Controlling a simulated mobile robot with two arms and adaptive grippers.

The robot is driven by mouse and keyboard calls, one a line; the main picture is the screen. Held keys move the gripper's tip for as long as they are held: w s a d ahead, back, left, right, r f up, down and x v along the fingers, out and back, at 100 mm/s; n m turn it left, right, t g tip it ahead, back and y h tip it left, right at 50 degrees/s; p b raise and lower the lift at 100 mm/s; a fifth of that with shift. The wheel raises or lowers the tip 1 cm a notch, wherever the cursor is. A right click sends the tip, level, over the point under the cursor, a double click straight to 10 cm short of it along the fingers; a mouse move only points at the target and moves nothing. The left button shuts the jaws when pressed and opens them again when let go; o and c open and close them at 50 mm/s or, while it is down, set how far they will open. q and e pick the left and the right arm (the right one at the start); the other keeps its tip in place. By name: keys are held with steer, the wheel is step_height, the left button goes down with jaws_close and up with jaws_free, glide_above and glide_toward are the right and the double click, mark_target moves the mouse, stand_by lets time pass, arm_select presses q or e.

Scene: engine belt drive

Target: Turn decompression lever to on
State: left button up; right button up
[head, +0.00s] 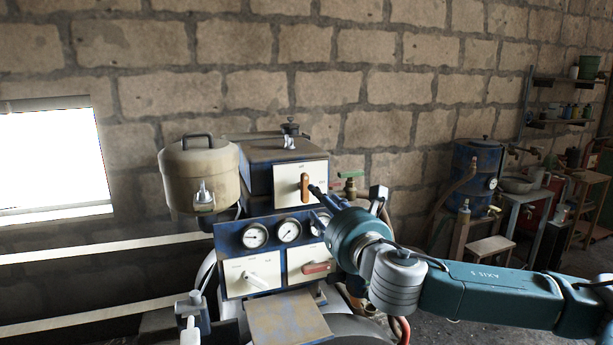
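The engine (231,238) stands in the middle of the head view, with several levers on white plates. An orange-brown lever (304,187) stands upright on the upper plate (285,190). A red lever (317,268) lies nearly level on the lower right plate. A pale lever (258,281) lies slanted on the lower left plate. The labels are too small to read, so I cannot tell which one is the decompression lever. My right gripper (318,192) is just right of the orange-brown lever; contact and finger opening are unclear.
Three gauges (289,230) sit on the blue panel below the upper plate. A beige tank (199,172) stands at left, and a green-handled valve (349,175) at right, close to my arm. A blue drum (473,172) and a stool (491,248) stand farther right.

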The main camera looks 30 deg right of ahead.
mark_target(304, 187)
steer(key=p+x, duration=0.2)
steer(key=x, duration=0.7)
steer(key=shift+a, duration=0.15)
steer(key=shift+w+f+p, duration=0.15)
steer(key=shift+w+p, duration=0.2)
steer(key=shift+w, duration=0.3)
jaws_close()
